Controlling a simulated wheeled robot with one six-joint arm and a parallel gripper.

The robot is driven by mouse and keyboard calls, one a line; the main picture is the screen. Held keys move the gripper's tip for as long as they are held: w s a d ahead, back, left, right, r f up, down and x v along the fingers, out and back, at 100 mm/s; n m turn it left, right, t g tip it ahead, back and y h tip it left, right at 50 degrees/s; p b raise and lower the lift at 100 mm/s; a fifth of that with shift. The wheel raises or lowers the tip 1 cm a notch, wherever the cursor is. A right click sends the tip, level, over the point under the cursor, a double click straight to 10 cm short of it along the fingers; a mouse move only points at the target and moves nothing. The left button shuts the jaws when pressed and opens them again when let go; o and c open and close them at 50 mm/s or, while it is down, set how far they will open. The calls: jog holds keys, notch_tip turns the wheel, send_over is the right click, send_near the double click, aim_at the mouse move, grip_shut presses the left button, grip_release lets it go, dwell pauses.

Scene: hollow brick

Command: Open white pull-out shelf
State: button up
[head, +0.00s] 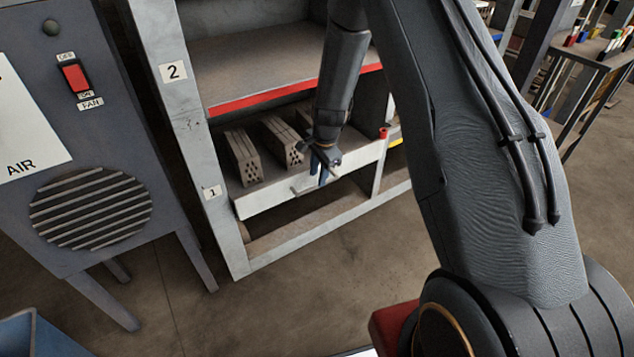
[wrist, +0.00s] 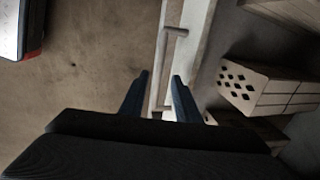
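The white pull-out shelf (head: 262,196) sits low in a grey rack, at the level marked 1. Its front panel also shows in the wrist view (wrist: 197,20). A bar handle (wrist: 168,62) is fixed to this panel; in the head view the handle (head: 303,189) is partly covered by my gripper. My gripper (head: 323,165) is at the panel's front, near the handle's right part. In the wrist view my gripper (wrist: 160,76) has its two fingers apart, one on each side of the handle bar. I cannot tell whether either finger touches it.
Hollow bricks (head: 243,157) lie behind the white panel; one brick (wrist: 262,88) shows in the wrist view. A red-edged shelf (head: 270,62) is above. A grey fan cabinet (head: 90,130) stands left of the rack. The floor (head: 300,290) in front is clear.

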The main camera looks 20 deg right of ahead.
aim_at(317, 187)
jog(key=shift+w+a+f, duration=0.1)
jog(key=shift+w+f, duration=0.1)
jog(key=shift+f, duration=0.75)
jog(key=shift+w+a+f, duration=0.1)
jog(key=shift+w+f, duration=0.05)
jog(key=shift+f, duration=0.8)
jog(key=shift+d, duration=0.1)
grip_shut()
